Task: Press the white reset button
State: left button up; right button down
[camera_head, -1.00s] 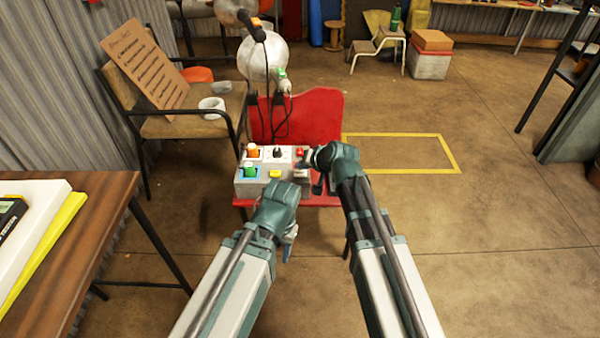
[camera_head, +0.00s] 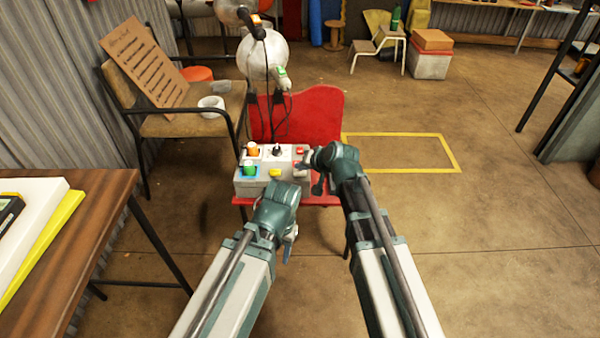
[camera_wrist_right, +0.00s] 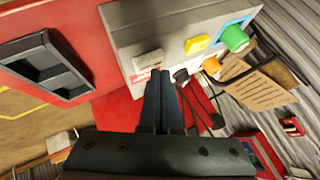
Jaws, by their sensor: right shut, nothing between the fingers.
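A grey control box (camera_head: 246,186) stands on a red seat-like stand in the head view. A white button (camera_wrist_right: 148,62) shows on the box in the right wrist view, near a small red-and-white marking. My right gripper (camera_wrist_right: 163,72) is shut and empty, its fingertips close beside the white button; I cannot tell whether they touch. In the head view the right gripper (camera_head: 308,164) is at the box's right end and partly covers it. My left gripper (camera_head: 289,243) hangs in front of the box, mostly hidden by its own wrist, and its jaws are unclear.
The box also carries an orange piece (camera_head: 252,149), a green piece (camera_head: 249,168), a yellow button (camera_head: 275,173) and a black knob (camera_head: 277,152). A red back panel (camera_head: 320,112) rises behind it. A wooden table (camera_head: 95,240) is at left.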

aim_at(302, 173)
jog(key=shift+f+b, duration=0.4)
jog(key=shift+b, duration=0.05)
dwell(0.6)
jog(key=shift+r, duration=0.15)
dwell(0.3)
jog(key=shift+r+p, duration=0.7)
jog(key=shift+p, duration=0.2)
notch_tip(302, 173, up, 5)
jog(key=p, duration=0.5)
jog(key=shift+r, duration=0.1)
jog(key=shift+s, duration=0.1)
dwell(0.3)
